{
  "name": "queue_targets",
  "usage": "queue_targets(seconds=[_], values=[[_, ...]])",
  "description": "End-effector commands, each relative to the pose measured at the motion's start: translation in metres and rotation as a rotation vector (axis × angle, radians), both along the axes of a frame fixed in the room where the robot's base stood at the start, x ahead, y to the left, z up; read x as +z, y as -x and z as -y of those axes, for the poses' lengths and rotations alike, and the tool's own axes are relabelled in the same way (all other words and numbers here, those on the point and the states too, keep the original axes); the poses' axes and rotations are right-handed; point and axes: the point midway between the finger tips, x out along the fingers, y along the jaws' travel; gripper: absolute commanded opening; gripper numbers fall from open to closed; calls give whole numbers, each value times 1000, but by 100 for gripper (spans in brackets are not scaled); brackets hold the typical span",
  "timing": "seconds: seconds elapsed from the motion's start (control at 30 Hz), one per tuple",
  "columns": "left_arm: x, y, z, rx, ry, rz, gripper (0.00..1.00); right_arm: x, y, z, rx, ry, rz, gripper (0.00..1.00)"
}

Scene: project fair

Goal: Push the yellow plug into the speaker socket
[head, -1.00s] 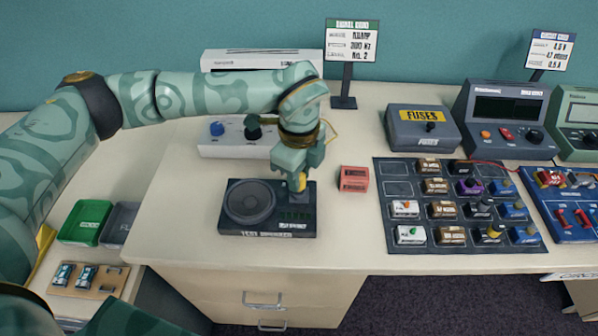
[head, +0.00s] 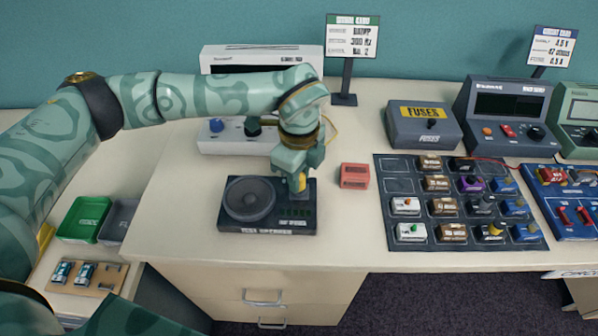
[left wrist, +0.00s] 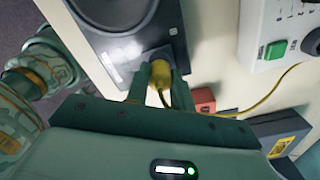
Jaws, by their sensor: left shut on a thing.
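The test speaker (head: 232,217) is a dark flat box with a round cone at its left, lying on the desk. Its grey socket block (left wrist: 154,54) stands at the right end of the box. My left gripper (head: 299,187) points down over that end, shut on the yellow plug (left wrist: 160,77). The plug stands upright between the fingers, its front end at the socket block. The fingers hide the contact, so I cannot tell how deep it sits. A yellow cable (left wrist: 257,104) runs from the plug. My right gripper is not in view.
A small red box (head: 354,176) is close right of the speaker. Behind is a white signal box (head: 225,140) with knobs. A dark tray (head: 400,262) of several component blocks and a grey fuses box (head: 421,131) are to the right. Desk in front is a narrow clear strip.

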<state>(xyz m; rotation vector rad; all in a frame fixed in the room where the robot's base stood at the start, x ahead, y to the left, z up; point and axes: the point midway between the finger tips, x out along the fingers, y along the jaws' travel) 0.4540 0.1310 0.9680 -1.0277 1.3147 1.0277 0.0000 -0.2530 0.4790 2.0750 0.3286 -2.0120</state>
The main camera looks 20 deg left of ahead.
Motion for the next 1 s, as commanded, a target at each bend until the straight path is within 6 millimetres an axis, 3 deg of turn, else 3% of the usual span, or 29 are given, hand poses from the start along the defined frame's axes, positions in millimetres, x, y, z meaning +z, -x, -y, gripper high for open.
queue_targets(seconds=[0.37,0.4,0.47,0.67,0.77,1.0], values=[[-5,0,0,0,0,0,0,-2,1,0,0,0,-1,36],[-5,0,0,0,0,0,32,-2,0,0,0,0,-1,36],[-4,0,0,0,0,0,48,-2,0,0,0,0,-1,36],[-4,0,0,0,0,0,49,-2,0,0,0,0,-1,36],[-4,0,0,0,0,0,71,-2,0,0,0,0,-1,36],[-4,0,0,0,0,0,71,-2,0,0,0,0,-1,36]])
